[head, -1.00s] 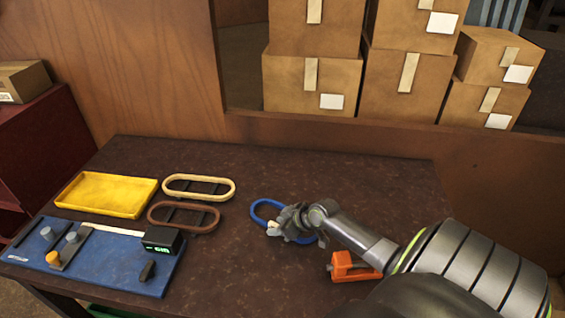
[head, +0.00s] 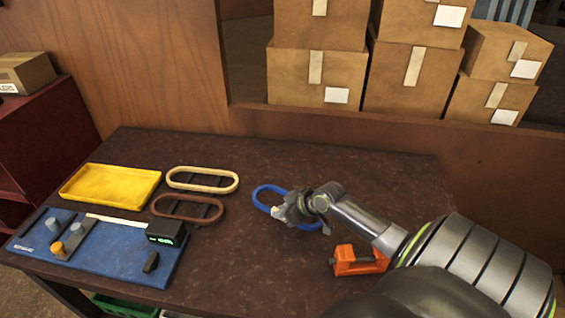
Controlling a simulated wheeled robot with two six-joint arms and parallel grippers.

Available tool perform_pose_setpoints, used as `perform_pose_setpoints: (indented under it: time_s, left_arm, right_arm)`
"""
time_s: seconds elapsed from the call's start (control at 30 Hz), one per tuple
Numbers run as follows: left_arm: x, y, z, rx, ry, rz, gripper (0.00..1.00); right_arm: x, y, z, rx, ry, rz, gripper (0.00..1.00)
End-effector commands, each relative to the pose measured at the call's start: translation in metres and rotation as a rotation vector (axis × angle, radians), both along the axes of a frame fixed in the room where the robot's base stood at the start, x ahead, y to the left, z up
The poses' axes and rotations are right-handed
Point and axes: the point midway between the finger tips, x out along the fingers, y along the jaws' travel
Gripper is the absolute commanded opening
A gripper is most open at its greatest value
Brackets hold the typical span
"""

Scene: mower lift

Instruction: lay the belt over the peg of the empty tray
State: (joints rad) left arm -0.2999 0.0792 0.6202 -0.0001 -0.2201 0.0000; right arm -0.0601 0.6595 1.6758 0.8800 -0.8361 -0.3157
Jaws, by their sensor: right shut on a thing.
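A blue belt loop (head: 265,190) is at the middle of the dark table. My right gripper (head: 290,209) is over the belt's near side and shut on it, hiding part of the loop. I cannot tell whether the belt touches the table. A cream loop (head: 202,180) and a brown loop (head: 188,209) lie to the left, each around a dark holder. A yellow tray (head: 112,198) at the left looks empty; no peg shows in it. My left gripper is not in view.
A blue board (head: 105,252) with knobs, a grey bar and a black display box (head: 166,233) lies at the table's front left. An orange block-like thing (head: 358,262) sits beside my right arm. Cardboard boxes (head: 315,75) stand behind the table. The table's centre front is clear.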

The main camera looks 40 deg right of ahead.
Motion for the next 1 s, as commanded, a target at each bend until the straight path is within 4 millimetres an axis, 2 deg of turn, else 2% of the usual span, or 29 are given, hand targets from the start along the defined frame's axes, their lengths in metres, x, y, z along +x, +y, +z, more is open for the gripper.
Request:
perform_pose_setpoints:
  time_s: [0.1, 0.3, 0.53, 0.63, 0.77, 1.0]
  left_arm:
    - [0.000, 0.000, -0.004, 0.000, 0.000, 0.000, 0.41]
    - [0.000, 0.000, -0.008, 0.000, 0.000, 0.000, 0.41]
    - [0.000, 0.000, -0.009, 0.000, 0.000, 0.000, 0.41]
    - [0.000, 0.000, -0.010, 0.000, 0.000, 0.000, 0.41]
    - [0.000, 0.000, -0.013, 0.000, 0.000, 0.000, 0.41]
    - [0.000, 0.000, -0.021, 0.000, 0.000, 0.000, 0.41]
  right_arm:
    - [0.001, -0.001, 0.024, -0.006, -0.005, 0.004, 0.00]
    - [0.000, -0.001, 0.055, -0.003, -0.002, 0.002, 0.00]
    - [0.000, 0.000, 0.067, 0.000, 0.000, 0.001, 0.00]
    - [0.000, 0.008, 0.070, 0.002, -0.002, 0.017, 0.00]
    - [0.000, 0.037, 0.080, 0.004, -0.006, 0.078, 0.00]
    - [-0.019, 0.123, 0.120, 0.003, -0.011, 0.312, 0.00]
